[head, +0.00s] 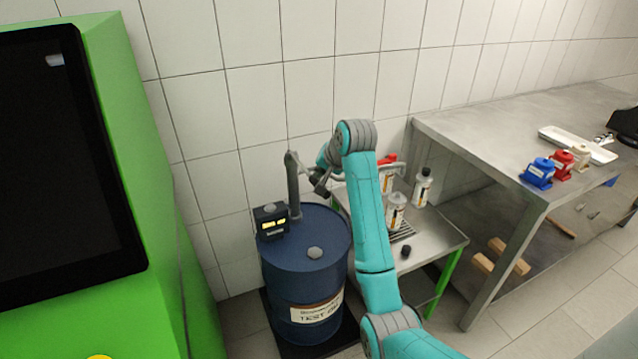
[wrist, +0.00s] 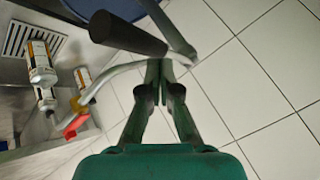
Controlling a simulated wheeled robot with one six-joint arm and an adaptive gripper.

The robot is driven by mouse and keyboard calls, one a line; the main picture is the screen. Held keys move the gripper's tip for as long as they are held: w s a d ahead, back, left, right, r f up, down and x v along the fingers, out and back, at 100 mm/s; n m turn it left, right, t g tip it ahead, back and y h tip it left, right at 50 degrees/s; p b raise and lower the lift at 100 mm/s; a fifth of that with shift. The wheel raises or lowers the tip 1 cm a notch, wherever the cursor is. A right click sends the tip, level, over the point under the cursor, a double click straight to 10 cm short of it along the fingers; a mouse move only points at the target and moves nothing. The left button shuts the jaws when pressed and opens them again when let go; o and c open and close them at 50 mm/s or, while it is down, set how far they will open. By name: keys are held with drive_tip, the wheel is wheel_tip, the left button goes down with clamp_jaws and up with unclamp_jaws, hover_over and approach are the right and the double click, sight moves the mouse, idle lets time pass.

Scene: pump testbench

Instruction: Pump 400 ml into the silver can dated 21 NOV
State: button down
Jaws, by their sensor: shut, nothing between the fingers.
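Several silver cans with orange and white labels stand on the low steel table: one at the front (head: 396,214), one with a dark top (head: 423,188), one at the back beside a red part (head: 387,180). Their dates are too small to read. A can (wrist: 40,62) also shows in the wrist view. The blue drum (head: 305,262) carries a pump with a grey column (head: 293,185), a lit display (head: 271,221) and a dark handle grip (wrist: 125,33). My gripper (wrist: 159,66) is shut and empty, close to the pump's bent metal tube (wrist: 200,58); I cannot tell if they touch.
A drain grate (wrist: 25,40) is set in the low table, with a small black cap (head: 405,251) near its front. A tall green cabinet (head: 150,150) stands at left. A steel bench (head: 480,140) at right holds blue, red and beige parts and a white tray (head: 578,145).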

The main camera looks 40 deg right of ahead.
drive_tip(key=shift+r, duration=0.1)
idle(0.3)
drive_tip(key=shift+w+r, duration=0.15)
drive_tip(key=shift+r, duration=1.1)
drive_tip(key=shift+w+r, duration=0.1)
drive_tip(key=shift+r, duration=1.15)
